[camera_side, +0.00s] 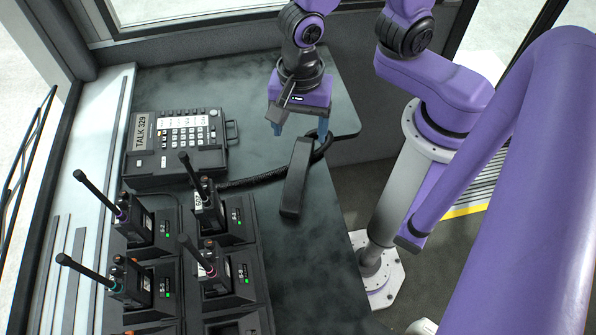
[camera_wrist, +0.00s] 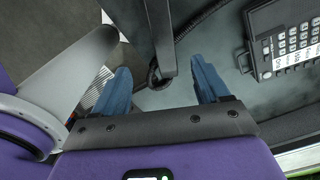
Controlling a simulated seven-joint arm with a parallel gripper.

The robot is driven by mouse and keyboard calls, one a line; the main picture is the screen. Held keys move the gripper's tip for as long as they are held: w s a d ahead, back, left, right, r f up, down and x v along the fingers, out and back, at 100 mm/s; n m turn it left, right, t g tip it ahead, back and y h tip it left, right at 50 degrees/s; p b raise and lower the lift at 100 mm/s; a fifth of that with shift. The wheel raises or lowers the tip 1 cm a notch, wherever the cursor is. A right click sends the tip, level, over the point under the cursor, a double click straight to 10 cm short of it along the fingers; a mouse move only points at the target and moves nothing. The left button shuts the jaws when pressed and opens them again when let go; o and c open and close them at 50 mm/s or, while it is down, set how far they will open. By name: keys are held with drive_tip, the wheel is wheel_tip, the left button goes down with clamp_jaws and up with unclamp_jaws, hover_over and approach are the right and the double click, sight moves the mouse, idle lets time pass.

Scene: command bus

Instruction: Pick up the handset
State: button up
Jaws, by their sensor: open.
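The handset (camera_side: 297,177) is a long black bar lying on the dark desk, to the right of the phone base. A coiled black cord (camera_side: 255,181) runs from it toward the base. My gripper (camera_side: 297,132) is above the far end of the handset, with its blue fingers apart. In the wrist view, my gripper (camera_wrist: 163,84) is open, and the end of the handset (camera_wrist: 160,35) shows between and beyond the two blue fingers. I cannot tell how high the fingertips are above it. Nothing is held.
A phone base (camera_side: 174,147) with a keypad stands at the desk's back left; it also shows in the wrist view (camera_wrist: 285,40). Several radios with antennas, such as this one (camera_side: 217,215), stand in chargers at front left. The desk (camera_side: 317,285) is bare near its right edge.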

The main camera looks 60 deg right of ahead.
approach(298, 169)
drive_tip(key=shift+s+f, duration=0.15)
drive_tip(key=shift+f, duration=1.2)
drive_tip(key=shift+s+f, duration=0.1)
drive_tip(key=shift+f, duration=1.25)
drive_tip(key=shift+f, duration=0.1)
drive_tip(key=shift+f, duration=0.25)
drive_tip(key=shift+w+f, duration=0.25)
drive_tip(key=shift+f, duration=1.95)
drive_tip(key=c, duration=1.2)
drive_tip(key=shift+c, duration=0.2)
drive_tip(key=shift+r, duration=0.2)
